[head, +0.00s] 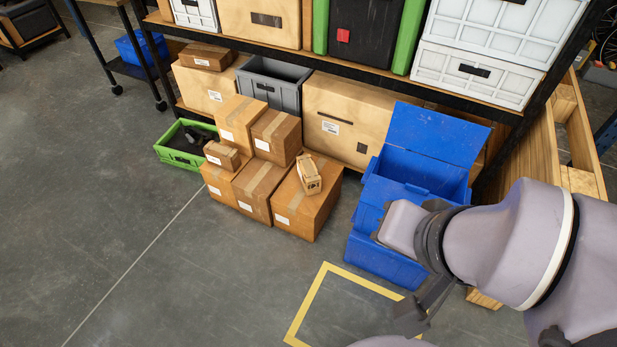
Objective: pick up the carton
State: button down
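Several brown cardboard cartons stand stacked on the floor in front of the shelf. A small carton (310,174) with dark print lies on top of the right front box (305,203). Another small carton (222,156) with a white label rests on the left front box (217,181). The frame does not show which carton is meant. My arm comes in from the right, in front of the blue crates. The dark part at its lower end, seemingly my gripper (433,298), is over the floor right of the boxes and apart from them. Its fingers are not clear.
Open blue crates (387,262) are stacked right of the boxes. A green crate (178,161) with dark items stands at left. Behind is a loaded shelf (370,81). A yellow floor marking (305,305) lies in front. The floor at left is clear.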

aim_at(222, 156)
jog(key=i+j+z, duration=0.1)
jog(key=i+j, duration=0.2)
jog(key=j, duration=0.2)
jog(key=i+j+z, duration=0.1)
jog(key=i+j, duration=0.2)
jog(key=j, duration=0.25)
jog(key=i+j+z, duration=0.1)
jog(key=i+j, duration=0.15)
jog(key=j, duration=0.25)
jog(key=i+j+z, duration=0.1)
jog(key=i+j, duration=0.15)
jog(key=j, duration=0.35)
jog(key=i+j+z, duration=0.1)
jog(key=i+j, duration=0.15)
jog(key=j, duration=0.3)
jog(key=i+j+z, duration=0.1)
jog(key=j, duration=0.5)
jog(key=i+j+z, duration=0.1)
jog(key=i+j, duration=0.2)
jog(key=j, duration=0.35)
jog(key=i+j+z, duration=0.1)
jog(key=j, duration=0.55)
